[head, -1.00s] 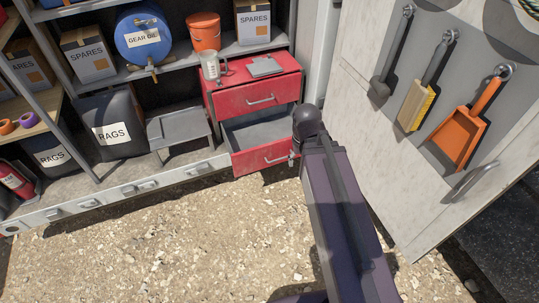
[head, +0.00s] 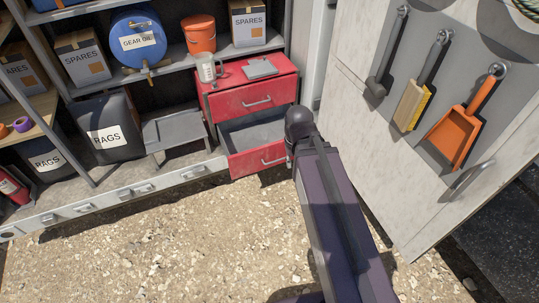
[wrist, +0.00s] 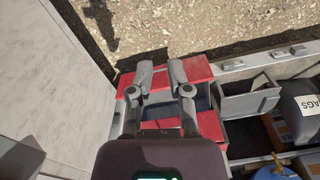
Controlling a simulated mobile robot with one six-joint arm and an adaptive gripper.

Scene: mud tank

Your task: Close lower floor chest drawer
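The red floor chest (head: 228,104) stands on the cabinet floor. Its lower drawer (head: 258,160) is pulled out, with its grey inside showing and a handle on its red front. The upper drawer (head: 256,98) is shut. My gripper is mostly hidden behind my wrist in the head view, at the right edge of the lower drawer. In the wrist view my gripper (wrist: 160,76) is open, its two fingers apart with nothing between them. The fingers are over the open lower drawer, which shows its red front (wrist: 196,68) beyond them. I cannot tell whether they touch it.
A mug (head: 208,70) and a grey flat item (head: 260,68) lie on the chest. A grey step stand (head: 172,130) and a rags bin (head: 104,125) stand left. A cabinet door (head: 400,180) with hanging tools is close on the right. Gravel in front is clear.

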